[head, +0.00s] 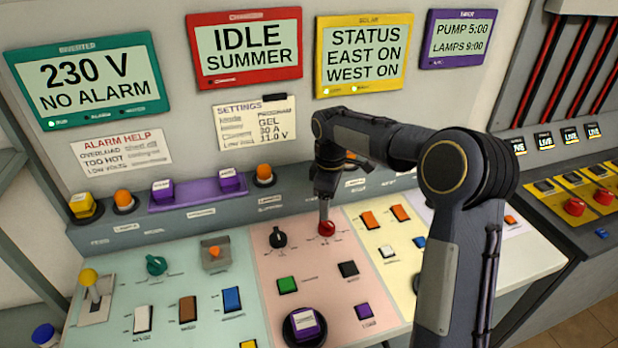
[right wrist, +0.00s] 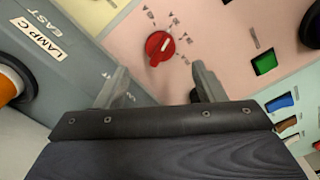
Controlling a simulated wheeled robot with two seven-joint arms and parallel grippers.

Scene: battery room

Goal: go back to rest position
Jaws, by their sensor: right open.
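My right gripper (head: 325,207) reaches down over the pink part of the sloped control panel, just above a red rotary knob (head: 327,228). In the right wrist view the two grey fingers of the right gripper (right wrist: 160,80) are spread apart with nothing between them. My left gripper is not in view.
A black knob (head: 278,238) and a green switch (head: 288,285) sit close by. An orange lamp (head: 264,175) stands on the ledge (head: 215,205) behind. A joystick with a yellow ball (head: 89,278) rises at the far left. Red push buttons (head: 575,207) stand at the right.

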